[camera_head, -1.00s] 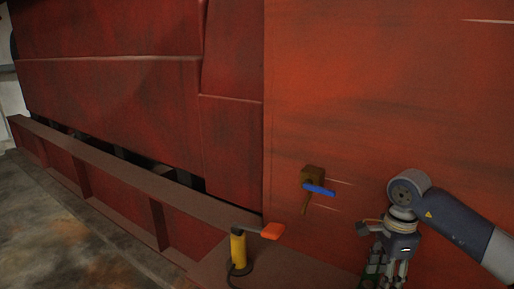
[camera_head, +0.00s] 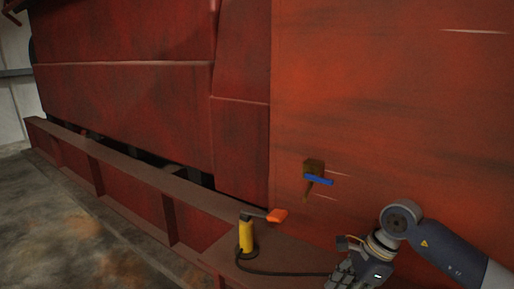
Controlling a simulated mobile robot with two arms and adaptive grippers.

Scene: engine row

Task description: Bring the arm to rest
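My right arm comes in from the lower right, with its wrist bent down. Its gripper (camera_head: 342,280) is at the bottom edge, partly cut off, in front of the red panel and to the right of the yellow device. I cannot tell whether its fingers are open or shut, and I see nothing clearly held in it. My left gripper is not in view.
A brass valve with a blue handle (camera_head: 319,180) sticks out of the red panel (camera_head: 400,110) above my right gripper. A yellow device with an orange lever (camera_head: 246,236) stands on the red ledge, a dark cable running right. Floor (camera_head: 70,225) at left looks clear.

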